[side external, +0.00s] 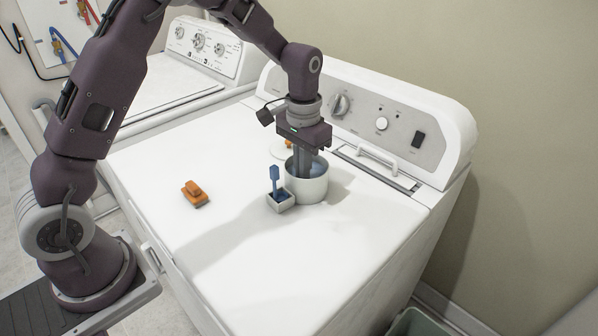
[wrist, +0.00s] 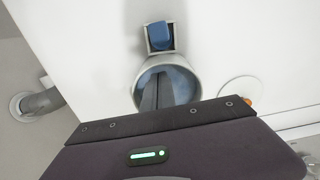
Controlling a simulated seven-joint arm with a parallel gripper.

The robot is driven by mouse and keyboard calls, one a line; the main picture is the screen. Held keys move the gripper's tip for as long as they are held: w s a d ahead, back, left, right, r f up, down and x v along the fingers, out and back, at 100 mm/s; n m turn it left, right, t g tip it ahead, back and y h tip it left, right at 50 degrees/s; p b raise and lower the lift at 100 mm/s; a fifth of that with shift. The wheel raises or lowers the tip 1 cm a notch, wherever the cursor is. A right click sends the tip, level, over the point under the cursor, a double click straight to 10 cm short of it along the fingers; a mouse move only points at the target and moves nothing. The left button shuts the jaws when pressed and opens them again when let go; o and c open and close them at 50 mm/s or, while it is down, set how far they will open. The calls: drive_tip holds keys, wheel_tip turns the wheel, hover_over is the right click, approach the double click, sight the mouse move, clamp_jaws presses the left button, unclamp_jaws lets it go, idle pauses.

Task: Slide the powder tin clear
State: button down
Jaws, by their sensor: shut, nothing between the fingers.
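The powder tin (side external: 312,188) is a round white open tin on top of the white machine, with blue inside. It also shows in the wrist view (wrist: 139,92). My gripper (side external: 302,172) points down into the tin's mouth, its fingers shut with nothing between them. Its fingertips are inside the rim, seen against the blue inside in the wrist view (wrist: 163,80). I cannot tell whether the fingers touch the wall or the powder. A white lid (wrist: 238,92) with an orange knob lies beside the tin, partly hidden behind my gripper in the side view.
A small square holder (side external: 281,201) with a blue scoop (side external: 274,178) upright stands close against the tin's front left. An orange brush (side external: 194,194) lies further left. The control panel (side external: 380,115) rises behind. The front and right of the white top (side external: 330,270) are clear.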

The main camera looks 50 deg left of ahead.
drive_tip(key=shift+s, duration=0.55)
drive_tip(key=shift+s, duration=0.1)
drive_tip(key=s, duration=1.8)
drive_tip(key=w, duration=0.2)
drive_tip(key=w+r, duration=0.1)
drive_tip(key=w, duration=0.1)
drive_tip(key=shift+w+r, duration=0.15)
wheel_tip(320, 180, up, 9)
drive_tip(key=s+d+r+t, duration=0.1)
drive_tip(key=s+r+t, duration=0.4)
drive_tip(key=s, duration=0.7)
wheel_tip(320, 180, up, 2)
drive_tip(key=shift+s+r+t, duration=0.1)
drive_tip(key=shift+s+t, duration=0.1)
drive_tip(key=shift+t, duration=0.1)
